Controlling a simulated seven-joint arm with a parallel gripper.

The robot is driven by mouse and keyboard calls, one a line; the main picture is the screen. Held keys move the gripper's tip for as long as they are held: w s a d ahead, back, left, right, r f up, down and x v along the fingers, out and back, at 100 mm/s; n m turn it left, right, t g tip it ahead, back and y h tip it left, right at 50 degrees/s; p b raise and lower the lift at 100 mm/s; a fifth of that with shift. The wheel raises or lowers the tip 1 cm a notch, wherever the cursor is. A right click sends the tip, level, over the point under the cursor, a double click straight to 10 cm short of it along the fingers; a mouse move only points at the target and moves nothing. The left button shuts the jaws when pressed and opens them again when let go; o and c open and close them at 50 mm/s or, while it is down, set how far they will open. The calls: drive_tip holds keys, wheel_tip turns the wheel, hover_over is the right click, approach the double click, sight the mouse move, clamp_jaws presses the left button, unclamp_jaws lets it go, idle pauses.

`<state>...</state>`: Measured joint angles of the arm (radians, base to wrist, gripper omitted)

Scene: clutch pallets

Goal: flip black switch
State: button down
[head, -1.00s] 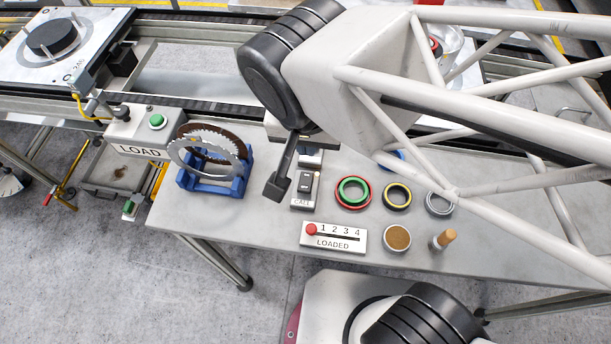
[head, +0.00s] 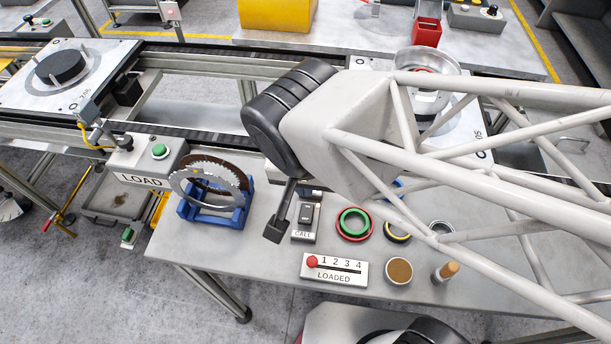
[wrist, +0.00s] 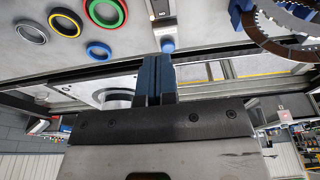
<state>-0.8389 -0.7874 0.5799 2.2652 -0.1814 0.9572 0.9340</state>
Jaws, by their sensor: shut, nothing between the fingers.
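The black switch (head: 306,213) sits on a small grey box labelled CALL (head: 304,235), on the near table. In the wrist view the switch (wrist: 160,8) is at the top edge, partly cut off. A bluish round knob (wrist: 167,45) shows between it and my fingers. My gripper (wrist: 155,60) has its two dark fingers together and empty. They point toward the CALL box from its far side, apparently short of the switch. In the head view my arm hides most of the gripper; the exact gap cannot be told.
A blue stand with toothed discs (head: 213,190) and the LOAD box (head: 145,160) are left of the switch. A red and green ring (head: 354,224) lies close right, with more rings beyond. The LOADED panel (head: 334,270) is in front. The conveyor (head: 200,125) runs behind.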

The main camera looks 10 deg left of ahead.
sight(307, 216)
drive_tip(key=f, duration=0.7)
drive_tip(key=w+f, duration=0.1)
drive_tip(key=f, duration=0.2)
drive_tip(key=shift+f, duration=0.2)
drive_tip(key=shift+s+f, duration=0.15)
drive_tip(key=shift+f, duration=0.35)
drive_tip(key=shift+s+f, duration=0.1)
drive_tip(key=shift+s+f+t, duration=0.2)
drive_tip(key=shift+f+t, duration=0.15)
drive_tip(key=shift+t, duration=0.35)
drive_tip(key=shift+w+r, duration=0.1)
drive_tip(key=shift+w, duration=0.1)
drive_tip(key=shift+w+r, duration=0.2)
drive_tip(key=shift+w, duration=0.4)
drive_tip(key=shift+r, duration=0.1)
